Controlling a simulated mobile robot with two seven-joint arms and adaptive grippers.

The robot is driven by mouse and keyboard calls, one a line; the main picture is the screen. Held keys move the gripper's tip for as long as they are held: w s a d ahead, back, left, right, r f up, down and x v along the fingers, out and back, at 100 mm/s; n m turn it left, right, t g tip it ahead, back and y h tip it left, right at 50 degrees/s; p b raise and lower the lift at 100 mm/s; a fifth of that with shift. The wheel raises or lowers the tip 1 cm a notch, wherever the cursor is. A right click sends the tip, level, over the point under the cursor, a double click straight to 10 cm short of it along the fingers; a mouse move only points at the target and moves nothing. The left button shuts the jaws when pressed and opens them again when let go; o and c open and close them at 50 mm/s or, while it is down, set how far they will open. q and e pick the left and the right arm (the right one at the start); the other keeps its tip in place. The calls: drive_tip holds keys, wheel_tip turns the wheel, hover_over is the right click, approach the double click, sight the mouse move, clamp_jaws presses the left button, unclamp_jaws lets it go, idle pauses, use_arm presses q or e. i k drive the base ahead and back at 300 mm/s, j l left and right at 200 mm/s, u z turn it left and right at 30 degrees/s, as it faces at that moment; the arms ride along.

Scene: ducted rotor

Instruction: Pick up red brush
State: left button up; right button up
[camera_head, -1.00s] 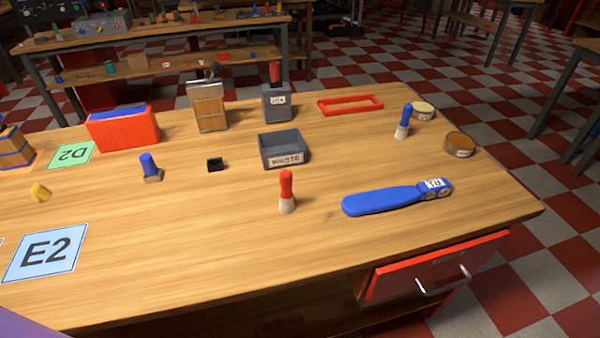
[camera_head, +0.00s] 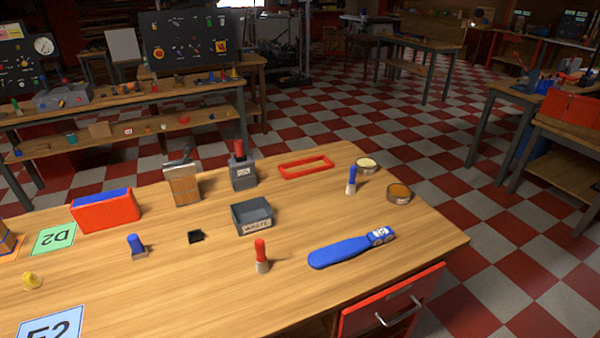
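A red brush (camera_head: 261,256) with a pale lower end stands upright near the front of the wooden table (camera_head: 190,292). It is left of a blue paddle-shaped tool (camera_head: 345,249) and in front of the grey WASTE bin (camera_head: 253,217). Another red-handled thing (camera_head: 239,151) stands in a grey labelled holder (camera_head: 242,174) further back. Neither of my grippers shows in the head view.
A blue-handled brush (camera_head: 352,180) stands by two round tins (camera_head: 399,193) at the right. A red frame (camera_head: 306,167) lies behind. A small black box (camera_head: 195,236) and blue-handled piece (camera_head: 136,245) are left. A red drawer (camera_head: 392,302) is at the front.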

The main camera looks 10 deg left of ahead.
sight(261, 264)
drive_tip(key=k+j+u, duration=0.15)
drive_tip(key=j+u, duration=0.35)
drive_tip(key=k+j+u, duration=0.1)
drive_tip(key=j+u, duration=0.25)
drive_tip(key=u, duration=0.15)
